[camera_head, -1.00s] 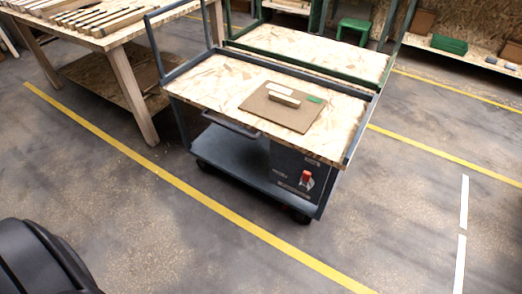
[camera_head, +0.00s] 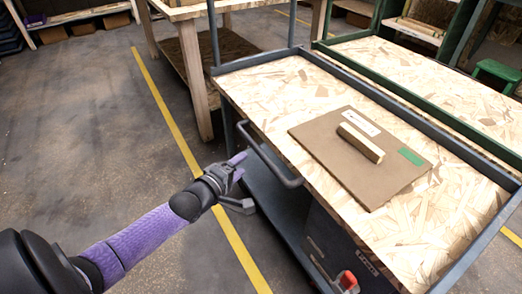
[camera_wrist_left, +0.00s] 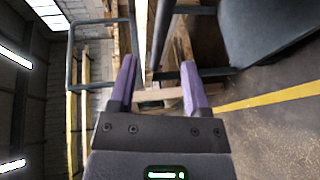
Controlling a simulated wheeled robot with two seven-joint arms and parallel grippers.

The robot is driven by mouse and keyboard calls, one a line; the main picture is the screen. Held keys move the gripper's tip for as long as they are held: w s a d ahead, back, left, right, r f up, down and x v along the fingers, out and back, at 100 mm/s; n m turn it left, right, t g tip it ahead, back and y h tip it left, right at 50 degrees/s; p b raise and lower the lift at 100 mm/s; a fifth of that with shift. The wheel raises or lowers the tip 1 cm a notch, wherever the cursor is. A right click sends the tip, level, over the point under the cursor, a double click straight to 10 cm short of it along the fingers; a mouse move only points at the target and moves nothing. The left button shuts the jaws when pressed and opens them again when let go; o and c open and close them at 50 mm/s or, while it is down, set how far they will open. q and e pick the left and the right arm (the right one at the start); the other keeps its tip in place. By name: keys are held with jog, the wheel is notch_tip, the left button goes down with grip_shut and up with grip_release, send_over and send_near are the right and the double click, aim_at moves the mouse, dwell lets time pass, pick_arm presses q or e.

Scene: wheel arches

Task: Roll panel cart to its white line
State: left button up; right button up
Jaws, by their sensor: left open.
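The panel cart has a grey frame and a chipboard top (camera_head: 285,95), with a dark push handle (camera_head: 272,158) on its near left side. My left gripper (camera_head: 241,184) is open, just left of the handle, and I see nothing held in it. Whether the handle lies between its fingers I cannot tell. In the left wrist view, the two purple fingers (camera_wrist_left: 158,88) are spread, with dark bars beyond them. A brown panel (camera_head: 350,180) lies on the cart top, with a wooden block (camera_head: 361,143) and a green patch on it. The white line and my right gripper are not in view.
A wooden table (camera_head: 185,10) stands behind the cart at the left. A green-framed cart (camera_head: 430,75) is close behind the panel cart. A yellow floor line (camera_head: 168,105) runs past the cart's left side. The floor at left is open.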

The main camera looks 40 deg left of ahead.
aim_at(259, 150)
pick_arm(q)
jog(key=w+b, duration=0.2)
jog(key=w+f+b, duration=0.1)
jog(key=w+b, duration=0.1)
jog(key=w, duration=0.1)
jog(key=w+f+b, duration=0.1)
jog(key=w, duration=0.2)
jog(key=shift+w+b, duration=0.1)
jog(key=shift+b, duration=0.3)
jog(key=shift+r, duration=0.2)
grip_shut()
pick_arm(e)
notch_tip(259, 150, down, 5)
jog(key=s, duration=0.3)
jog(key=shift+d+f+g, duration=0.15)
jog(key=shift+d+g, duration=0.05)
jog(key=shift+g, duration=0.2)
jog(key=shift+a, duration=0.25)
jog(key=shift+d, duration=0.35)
